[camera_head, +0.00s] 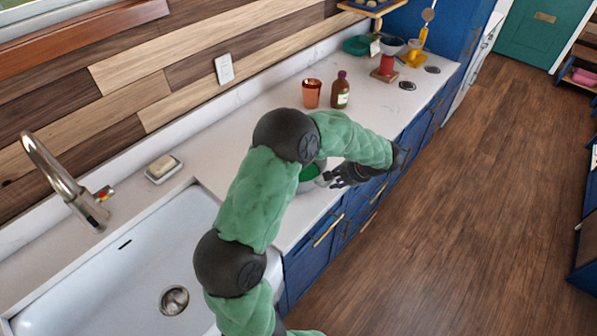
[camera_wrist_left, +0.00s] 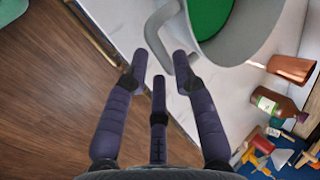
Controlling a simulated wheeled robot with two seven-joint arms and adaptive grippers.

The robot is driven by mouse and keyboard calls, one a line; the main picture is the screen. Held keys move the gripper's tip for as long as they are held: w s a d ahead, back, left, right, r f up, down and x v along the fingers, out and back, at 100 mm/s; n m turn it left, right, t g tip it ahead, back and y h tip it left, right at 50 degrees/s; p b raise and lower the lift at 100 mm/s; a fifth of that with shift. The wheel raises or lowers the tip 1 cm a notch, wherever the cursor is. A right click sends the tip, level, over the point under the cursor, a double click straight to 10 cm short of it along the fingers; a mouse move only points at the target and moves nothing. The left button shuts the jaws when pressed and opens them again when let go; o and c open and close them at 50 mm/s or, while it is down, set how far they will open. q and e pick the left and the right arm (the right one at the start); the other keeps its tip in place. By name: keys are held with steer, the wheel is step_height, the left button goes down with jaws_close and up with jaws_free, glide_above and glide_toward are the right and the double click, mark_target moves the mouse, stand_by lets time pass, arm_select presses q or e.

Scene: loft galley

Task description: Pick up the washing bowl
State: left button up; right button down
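The washing bowl (camera_head: 312,187) is grey with a green inside. It stands on the white counter, partly hidden behind my left arm in the head view. In the left wrist view the bowl (camera_wrist_left: 243,45) is at the top, with its bent grey handle (camera_wrist_left: 154,33) reaching toward my fingers. My left gripper (camera_head: 331,179) is at the bowl's right side in the head view. In the left wrist view the gripper (camera_wrist_left: 160,68) has its fingers spread, with the handle's end between them, close to the right finger. I cannot tell whether they touch. My right gripper is not in view.
An orange cup (camera_head: 312,93) and a brown bottle (camera_head: 340,90) stand behind the bowl. A white sink (camera_head: 110,270) with a tap (camera_head: 62,180) and a soap dish (camera_head: 164,168) is at the left. The counter between the bottle and the far utensils is mostly clear.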

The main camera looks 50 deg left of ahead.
mark_target(332, 181)
arm_select(q)
steer(key=x, duration=0.3)
steer(key=shift+f, duration=0.1)
jaws_close()
